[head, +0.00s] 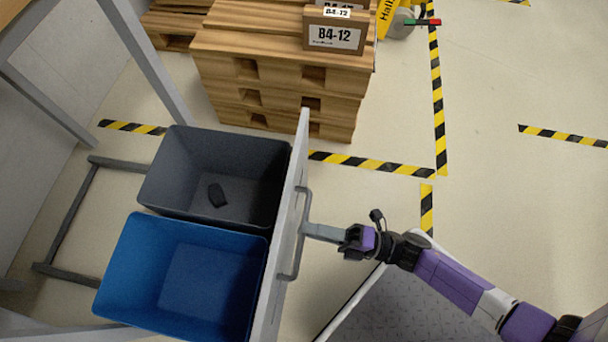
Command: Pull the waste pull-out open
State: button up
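The waste pull-out stands out from under a bench, with its pale front panel (283,245) turned to the right. Its grey bar handle (299,250) runs along the outer side of the panel. A dark grey bin (167,180) and a blue bin (112,265) sit behind the panel. My gripper (308,230) reaches in from the right, with its fingers at the handle's bar. The view does not show clearly whether the fingers are closed around the bar.
A small dark object (217,194) lies in the grey bin. A pallet stack (280,85) with a box labelled 84-12 (336,36) stands behind the pull-out. A bench leg (150,65) is at upper left. Open floor with striped tape lies to the right.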

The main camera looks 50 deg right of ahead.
jog(key=v, duration=0.6)
dwell(0.5)
